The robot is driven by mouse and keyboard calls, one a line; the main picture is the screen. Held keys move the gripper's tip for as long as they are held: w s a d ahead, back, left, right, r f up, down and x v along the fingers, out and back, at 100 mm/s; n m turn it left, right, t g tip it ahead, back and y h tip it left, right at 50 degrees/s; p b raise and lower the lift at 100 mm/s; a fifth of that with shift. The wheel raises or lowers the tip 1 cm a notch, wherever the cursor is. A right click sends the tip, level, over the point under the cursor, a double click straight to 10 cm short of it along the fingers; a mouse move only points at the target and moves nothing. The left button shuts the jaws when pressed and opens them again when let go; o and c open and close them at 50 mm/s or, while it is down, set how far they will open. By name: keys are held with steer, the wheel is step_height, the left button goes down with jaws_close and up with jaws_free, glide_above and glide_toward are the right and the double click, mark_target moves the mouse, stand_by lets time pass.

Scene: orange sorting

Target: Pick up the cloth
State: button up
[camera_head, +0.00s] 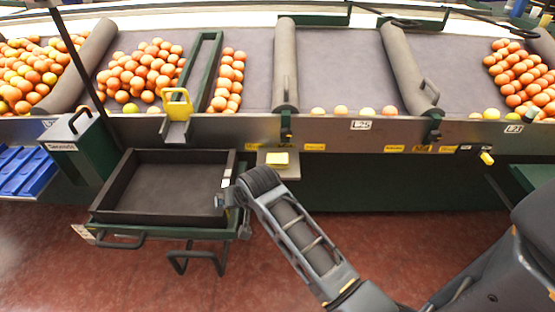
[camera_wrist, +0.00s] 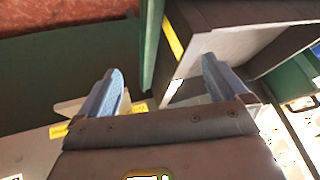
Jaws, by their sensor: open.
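A small yellow folded piece, which looks like the cloth (camera_head: 277,158), lies on a pale ledge (camera_head: 277,171) on the front of the sorting table. My gripper (camera_head: 225,194) is at the right edge of the black tray, left of and below the cloth in the head view. In the wrist view my gripper (camera_wrist: 162,88) has its two blue-grey fingers wide apart, with nothing between them. The pale ledge shows partly behind the left finger in the wrist view (camera_wrist: 70,107). I cannot make out the cloth on it there.
The empty black tray (camera_head: 103,212) on its green stand is close beside my gripper. The sorting table's front rail (camera_head: 225,128) runs above. Oranges (camera_head: 140,72) lie in lanes on the table. A grey-green bin (camera_head: 78,148) and blue crate (camera_head: 22,172) stand left. Red floor is clear in front.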

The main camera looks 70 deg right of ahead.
steer(key=d+r+m+g, duration=0.1)
steer(key=d+r+g, duration=0.1)
steer(key=d, duration=0.7)
steer(key=m+g, duration=0.2)
glide_toward(278, 163)
steer(key=f, duration=0.2)
steer(key=shift+h, duration=0.3)
steer(key=shift+x, duration=3.55)
steer(key=shift+w, duration=0.15)
steer(key=c, duration=0.9)
